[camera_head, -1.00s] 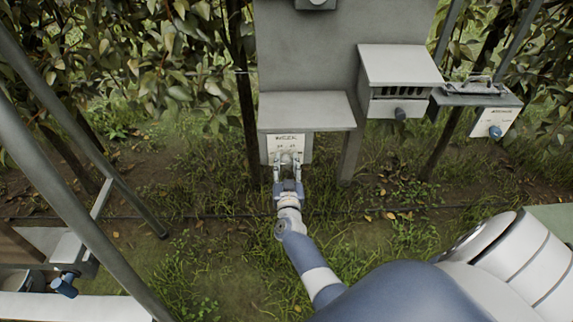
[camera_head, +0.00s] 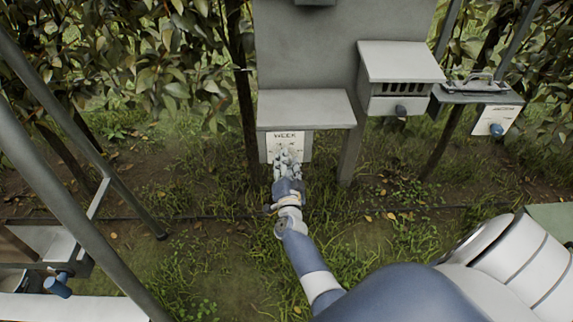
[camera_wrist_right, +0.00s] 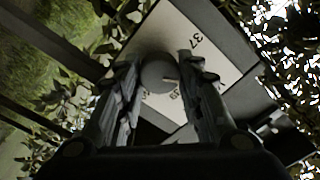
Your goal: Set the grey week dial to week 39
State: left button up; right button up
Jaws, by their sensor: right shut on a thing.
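The grey week dial (camera_wrist_right: 157,75) is a round knob on a pale numbered plate (camera_wrist_right: 210,50). In the head view the plate (camera_head: 274,146) reads WEEK and sits under a grey hood. My right gripper (camera_head: 288,159) is shut on the dial, its fingers on both sides of it in the wrist view (camera_wrist_right: 158,70). A short dark mark on the dial points right in the wrist view. The number 37 is readable at the upper right; lower numbers are partly hidden by the fingers. The dial is mostly hidden in the head view. My left gripper is out of view.
A slotted grey box (camera_head: 402,75) with a dark knob stands to the right. Beyond it is a plate with a blue knob (camera_head: 496,130). Another blue knob (camera_head: 57,286) is at lower left. Grey posts cross the left side. Grass lies below the dial.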

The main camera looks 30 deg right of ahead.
jog(key=m+b, duration=0.1)
jog(key=m, duration=0.2)
jog(key=m+b, duration=0.1)
jog(key=m, duration=0.3)
jog(key=m+b, duration=0.1)
jog(key=m, duration=0.2)
jog(key=shift+f+b, duration=0.25)
jog(key=shift+b, duration=0.1)
jog(key=shift+m, duration=0.4)
jog(key=o, duration=1.1)
jog(key=shift+c, duration=0.2)
jog(key=shift+r, duration=0.1)
